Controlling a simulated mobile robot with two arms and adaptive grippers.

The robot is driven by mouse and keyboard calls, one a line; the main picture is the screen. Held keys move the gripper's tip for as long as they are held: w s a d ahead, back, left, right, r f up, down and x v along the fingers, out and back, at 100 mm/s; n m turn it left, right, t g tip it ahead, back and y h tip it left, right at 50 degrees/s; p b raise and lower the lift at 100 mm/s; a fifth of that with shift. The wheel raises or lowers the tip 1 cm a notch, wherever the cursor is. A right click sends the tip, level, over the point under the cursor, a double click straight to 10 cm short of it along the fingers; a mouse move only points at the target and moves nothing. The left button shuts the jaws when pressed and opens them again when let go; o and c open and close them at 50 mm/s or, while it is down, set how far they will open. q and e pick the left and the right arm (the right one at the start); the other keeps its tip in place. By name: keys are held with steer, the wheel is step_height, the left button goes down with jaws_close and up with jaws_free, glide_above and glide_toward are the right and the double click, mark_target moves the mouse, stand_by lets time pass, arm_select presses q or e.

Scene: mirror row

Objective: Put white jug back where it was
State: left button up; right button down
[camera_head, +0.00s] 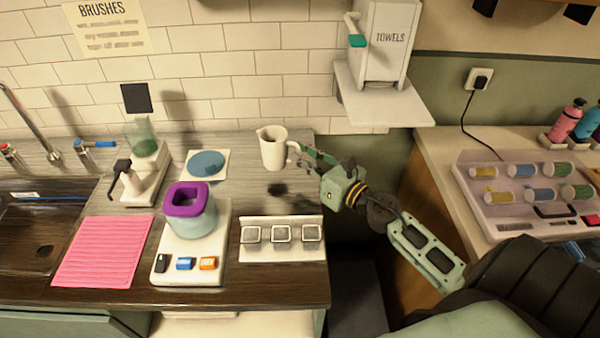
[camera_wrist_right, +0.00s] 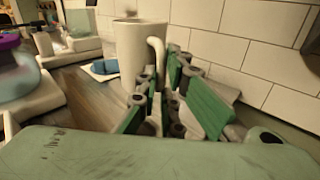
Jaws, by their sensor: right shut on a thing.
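The white jug (camera_head: 273,147) is upright near the back right of the dark counter. A dark shadow lies on the counter below and apart from it, so it appears held up. My right gripper (camera_head: 303,155) is at its right side, shut on the handle. In the right wrist view the jug (camera_wrist_right: 140,55) stands just beyond the fingers (camera_wrist_right: 170,100), with its handle between them. A blue round mat on a white square (camera_head: 206,163) lies left of the jug. My left gripper is not in view.
A purple-topped container (camera_head: 190,210) stands on a white base with small blocks. A white three-square panel (camera_head: 281,238) is at the front right. A pink ribbed mat (camera_head: 105,251) and a sink (camera_head: 40,228) are left. A towel shelf (camera_head: 382,98) overhangs the right side.

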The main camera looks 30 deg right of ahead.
steer(key=shift+w+d+f, duration=0.2)
steer(key=shift+w+f, duration=0.2)
steer(key=shift+w, duration=0.25)
step_height(320, 180, down, 3)
steer(key=shift+f+b, duration=0.1)
steer(key=shift+b, duration=0.75)
steer(key=shift+f, duration=0.4)
steer(key=shift+f+b, duration=0.2)
steer(key=shift+b, duration=0.1)
steer(key=c, duration=1.9)
jaws_free()
